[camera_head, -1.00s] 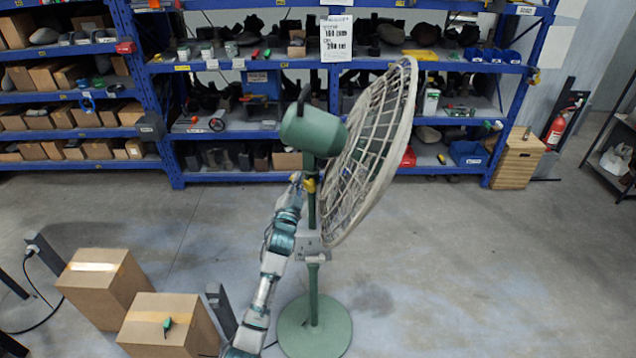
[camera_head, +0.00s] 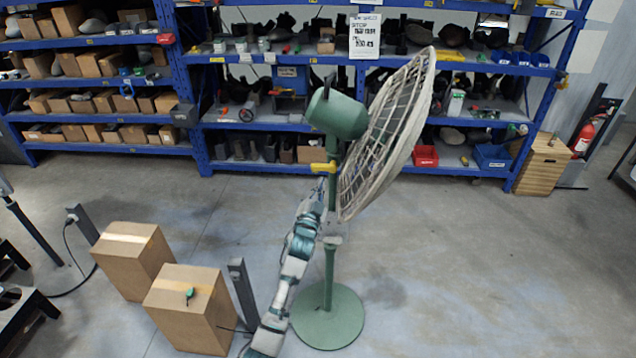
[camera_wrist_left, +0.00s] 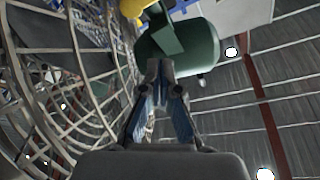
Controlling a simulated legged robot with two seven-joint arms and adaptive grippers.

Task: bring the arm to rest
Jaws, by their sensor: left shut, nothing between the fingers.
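My left arm reaches up from the bottom in the head view. Its gripper (camera_head: 322,187) is near the pole of a green standing fan, just below a yellow part (camera_head: 323,168). In the left wrist view the two fingers (camera_wrist_left: 160,66) meet at the tips, with nothing between them. The fan's green motor housing (camera_wrist_left: 190,45) lies beyond the fingertips. Its wire cage (camera_wrist_left: 70,90) fills the left side there. The head view shows the housing (camera_head: 337,113) and cage (camera_head: 395,135) above the arm. I cannot tell whether the gripper touches the fan. My right gripper is not in view.
The fan's round base (camera_head: 327,317) stands on the floor beside my arm. Two cardboard boxes (camera_head: 130,262) (camera_head: 190,310) stand to the left, the nearer one with a small green item on top. Blue shelves (camera_head: 260,125) line the back. The floor at right is clear.

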